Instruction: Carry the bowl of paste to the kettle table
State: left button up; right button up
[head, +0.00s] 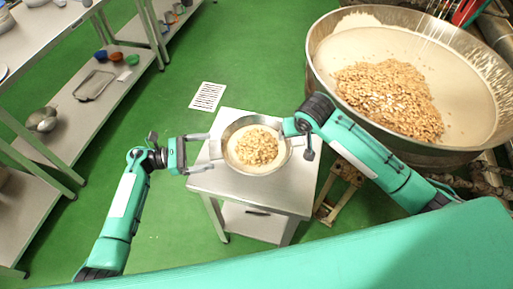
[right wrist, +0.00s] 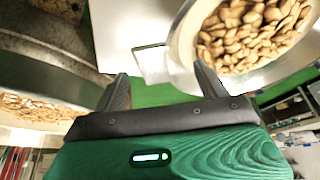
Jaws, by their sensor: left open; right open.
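A round steel bowl (head: 228,132) with pale paste and a heap of nuts stands on a small steel table (head: 222,186). Its nuts and rim also show at the upper right of the right wrist view (right wrist: 184,52). My left gripper (head: 203,153) is open at the bowl's left side, its fingers pointing at the bowl's left handle; contact cannot be told. My right gripper (right wrist: 162,84) is open at the bowl's right side. A square wire handle (right wrist: 139,66) shows just ahead of its gap. In the head view my right fingers are mostly hidden.
A large kettle (head: 320,88) of paste and nuts stands at the right, close beside the small table. A steel shelf table (head: 60,50) with trays and bowls runs along the left. A printed sheet (head: 208,97) lies on the open green floor.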

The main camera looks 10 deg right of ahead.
aim_at(214, 149)
pick_arm(q)
jog(key=shift+d, duration=1.8)
pick_arm(e)
jog(key=shift+x, duration=1.8)
pick_arm(q)
jog(key=shift+c, duration=0.4)
pick_arm(e)
jog(key=shift+c, duration=0.4)
pick_arm(q)
jog(key=c, duration=1.5)
pick_arm(e)
jog(key=c, duration=1.5)
pick_arm(q)
grip_shut()
pick_arm(e)
grip_shut()
pick_arm(q)
jog(key=shift+r, duration=0.1)
pick_arm(e)
jog(key=shift+w+r, duration=0.1)
